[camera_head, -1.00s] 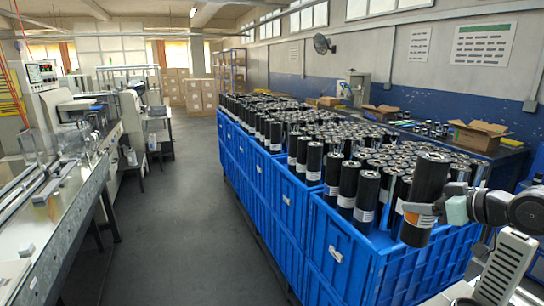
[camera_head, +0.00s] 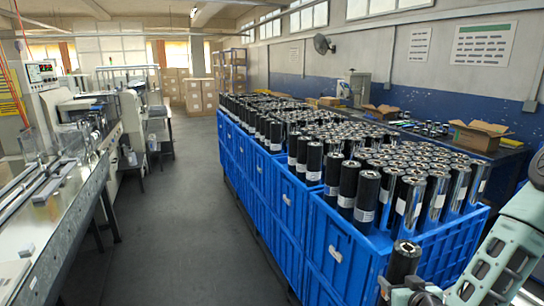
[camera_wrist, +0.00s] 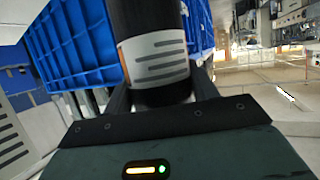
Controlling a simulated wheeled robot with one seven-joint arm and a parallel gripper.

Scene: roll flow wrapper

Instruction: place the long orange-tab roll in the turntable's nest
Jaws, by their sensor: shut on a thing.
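My gripper (camera_head: 402,287) is shut on a black roll (camera_head: 404,261) at the lower right of the head view, in front of the near blue crate. The roll stands roughly upright, its round end up. In the wrist view the held roll (camera_wrist: 147,18) rises between the two fingers of my gripper (camera_wrist: 163,97). Its white label has grey bars and a narrow orange mark at the left edge. The roll's lower part is hidden by my gripper in the head view. I cannot make out the turntable's nest in either view.
Blue crates (camera_head: 340,255) full of upright black rolls (camera_head: 367,196) run along the right side. A machine bench (camera_head: 75,215) stands on the left. The grey floor aisle (camera_head: 185,230) between them is clear. Open cardboard boxes (camera_head: 478,136) sit on a back table.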

